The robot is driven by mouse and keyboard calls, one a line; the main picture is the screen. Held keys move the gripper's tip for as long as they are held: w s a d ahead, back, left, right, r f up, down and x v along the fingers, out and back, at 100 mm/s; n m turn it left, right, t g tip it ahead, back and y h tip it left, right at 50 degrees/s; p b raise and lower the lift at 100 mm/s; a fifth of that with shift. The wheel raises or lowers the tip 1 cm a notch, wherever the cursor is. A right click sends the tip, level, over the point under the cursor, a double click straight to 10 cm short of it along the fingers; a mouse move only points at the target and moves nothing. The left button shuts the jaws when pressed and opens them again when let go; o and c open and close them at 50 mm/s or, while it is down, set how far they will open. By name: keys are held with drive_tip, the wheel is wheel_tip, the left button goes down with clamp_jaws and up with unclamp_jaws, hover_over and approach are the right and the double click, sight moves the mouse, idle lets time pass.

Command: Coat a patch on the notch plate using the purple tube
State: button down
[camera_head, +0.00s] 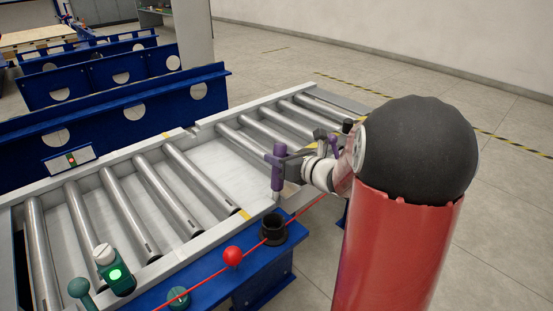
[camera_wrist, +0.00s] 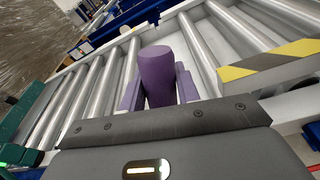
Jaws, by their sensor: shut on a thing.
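My gripper (camera_head: 280,158) is shut on the purple tube (camera_head: 278,170), which hangs upright with its narrow pale tip pointing down. The tube is above the near rail of the roller cart, behind and above an open black cup, and looks clear of both. In the wrist view the tube (camera_wrist: 158,75) stands between my two fingers (camera_wrist: 160,92), its rounded end toward the camera. I cannot make out the notch plate for sure; a notch shows in the cart's far rail (camera_head: 192,131), and a pale flat surface (camera_head: 215,160) lies between the rollers.
The black cup (camera_head: 273,230) sits on the blue side beam. Steel rollers (camera_head: 125,193) fill the cart's left. Blue frames (camera_head: 120,72) stand behind; floor is open at right.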

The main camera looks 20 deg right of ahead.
drive_tip(key=w+d+p, duration=0.2)
drive_tip(key=d, duration=0.5)
drive_tip(key=shift+w+d+r, duration=0.25)
drive_tip(key=shift+r, duration=0.15)
idle(0.7)
wheel_tip(320, 180, up, 7)
drive_tip(key=p, duration=0.5)
drive_tip(key=shift+r, duration=0.15)
idle(0.6)
